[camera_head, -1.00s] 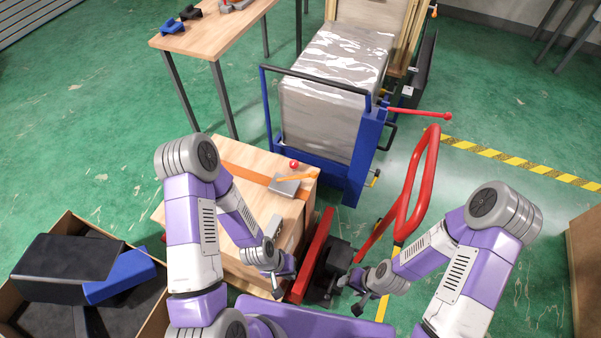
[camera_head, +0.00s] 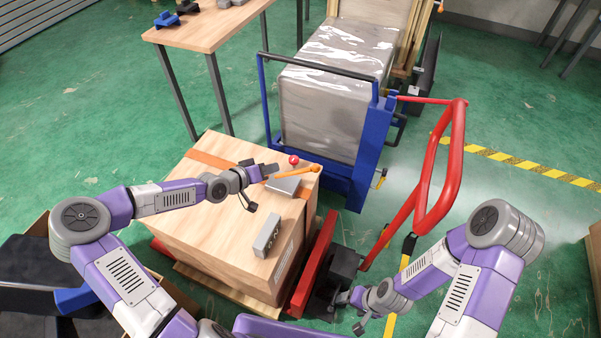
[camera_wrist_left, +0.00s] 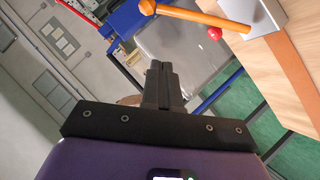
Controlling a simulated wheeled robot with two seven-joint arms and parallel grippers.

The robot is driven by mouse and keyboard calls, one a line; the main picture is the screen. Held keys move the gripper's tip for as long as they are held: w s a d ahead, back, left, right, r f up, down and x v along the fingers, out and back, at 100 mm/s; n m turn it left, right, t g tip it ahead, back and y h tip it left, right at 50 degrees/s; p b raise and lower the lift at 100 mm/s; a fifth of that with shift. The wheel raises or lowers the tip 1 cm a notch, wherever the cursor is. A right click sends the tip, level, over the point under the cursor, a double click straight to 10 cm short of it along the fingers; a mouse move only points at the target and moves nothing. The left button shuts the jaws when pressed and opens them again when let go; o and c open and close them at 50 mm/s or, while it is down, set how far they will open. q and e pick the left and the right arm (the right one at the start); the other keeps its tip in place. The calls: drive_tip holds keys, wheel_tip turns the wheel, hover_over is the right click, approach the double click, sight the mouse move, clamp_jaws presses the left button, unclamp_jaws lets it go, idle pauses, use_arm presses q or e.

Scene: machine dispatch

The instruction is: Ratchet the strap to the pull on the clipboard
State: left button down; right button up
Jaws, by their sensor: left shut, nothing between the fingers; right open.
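An orange strap (camera_head: 212,159) runs across the top of a wooden crate (camera_head: 215,235). On it sits a grey ratchet (camera_head: 286,186) with an orange handle (camera_head: 293,173) and a red ball (camera_head: 294,160) close by. My left gripper (camera_head: 270,169) is shut and empty, over the crate top beside the handle. In the left wrist view its closed fingers (camera_wrist_left: 160,75) point away from the ratchet body (camera_wrist_left: 258,14), with the handle (camera_wrist_left: 200,15) above right. My right gripper (camera_head: 350,312) is open and empty, low near the red pallet-jack part. I cannot make out a clipboard.
A grey block-shaped device (camera_head: 267,236) lies on the crate's front right. A red looped handle (camera_head: 436,165) rises to the right. A blue trolley with a wrapped load (camera_head: 333,95) stands behind. A wooden table (camera_head: 215,27) is at the back left.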

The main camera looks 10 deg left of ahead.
use_arm(q)
drive_tip(key=b, duration=0.4)
hover_over(295, 173)
drive_tip(key=s+d, duration=0.2)
drive_tip(key=s, duration=0.1)
wheel_tip(295, 173, down, 7)
drive_tip(key=shift+w+d+f, duration=0.2)
drive_tip(key=shift+w+d, duration=0.05)
drive_tip(key=shift+w, duration=0.05)
drive_tip(key=shift+b, duration=0.3)
